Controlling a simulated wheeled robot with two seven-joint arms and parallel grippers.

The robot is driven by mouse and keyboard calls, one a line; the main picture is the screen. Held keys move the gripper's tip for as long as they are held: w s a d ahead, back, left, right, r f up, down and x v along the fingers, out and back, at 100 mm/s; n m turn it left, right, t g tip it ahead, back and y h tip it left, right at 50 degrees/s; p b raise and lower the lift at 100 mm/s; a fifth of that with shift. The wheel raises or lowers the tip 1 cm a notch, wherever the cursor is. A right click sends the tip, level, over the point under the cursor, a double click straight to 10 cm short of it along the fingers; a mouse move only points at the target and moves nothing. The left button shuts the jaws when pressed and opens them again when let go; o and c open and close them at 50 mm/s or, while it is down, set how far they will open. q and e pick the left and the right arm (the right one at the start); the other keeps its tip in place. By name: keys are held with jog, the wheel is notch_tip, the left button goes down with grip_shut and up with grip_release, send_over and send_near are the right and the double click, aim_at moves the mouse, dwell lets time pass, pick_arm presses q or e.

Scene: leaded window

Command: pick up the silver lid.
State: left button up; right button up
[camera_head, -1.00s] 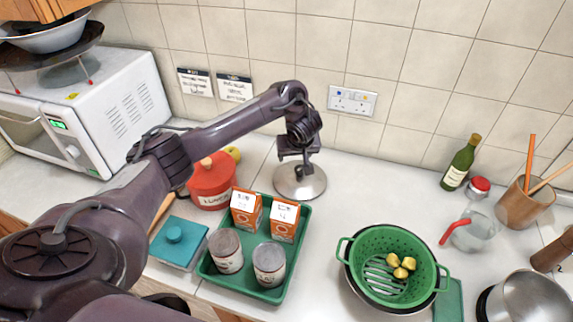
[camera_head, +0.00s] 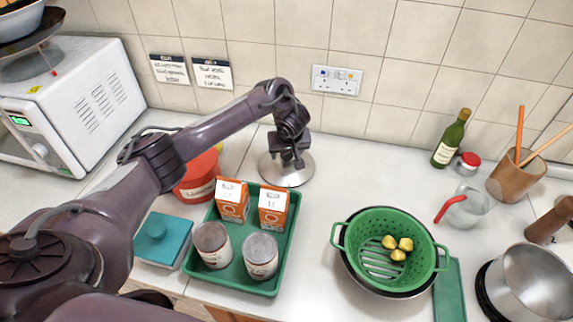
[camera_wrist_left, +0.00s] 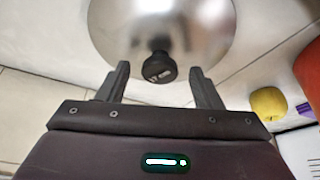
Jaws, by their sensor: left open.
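The silver lid (camera_head: 287,172) lies on the worktop near the tiled wall, behind the green tray. In the left wrist view the lid (camera_wrist_left: 205,28) is a shiny disc with a dark knob (camera_wrist_left: 160,67). My left gripper (camera_head: 291,163) hangs over the lid and hides part of it, including the knob, in the head view. In the left wrist view the left gripper (camera_wrist_left: 160,72) is open, with a finger on each side of the knob and a gap on both sides. I see no contact. My right gripper is in neither view.
A green tray (camera_head: 229,274) with cartons and cans stands in front of the lid. A red pot (camera_head: 199,178) is left of it, and a yellow fruit (camera_wrist_left: 268,101) is close by. A green colander (camera_head: 345,237) is at right. The worktop right of the lid is clear.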

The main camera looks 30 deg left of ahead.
pick_arm(q)
grip_shut()
dwell(0.4)
jog(key=shift+r, duration=0.15)
